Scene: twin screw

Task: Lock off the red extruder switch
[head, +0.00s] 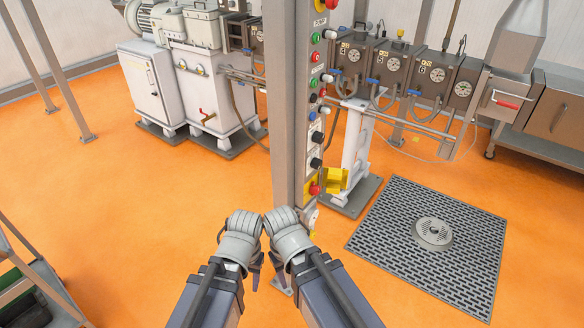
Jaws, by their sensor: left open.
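A red round switch (315,189) sits on a yellow plate near the bottom of the control column (283,120). A yellow bracket-like part (337,180) stands out to the right of the switch; whether it is a lock cover is unclear. My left gripper (256,277) is in front of the column, low and left of the switch, open and apart from it. My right gripper (278,272) is close beside it, mostly hidden by its own wrist, so its jaws are unclear. Small red and yellow items (312,222) hang below the switch, partly hidden by my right wrist.
More buttons and another red button (315,57) run up the column. Gauge boxes (393,64) stand behind to the right, white machines (200,85) behind to the left. A floor grate (385,235) lies right. A shelf or cart (35,285) stands front left. The orange floor is otherwise open.

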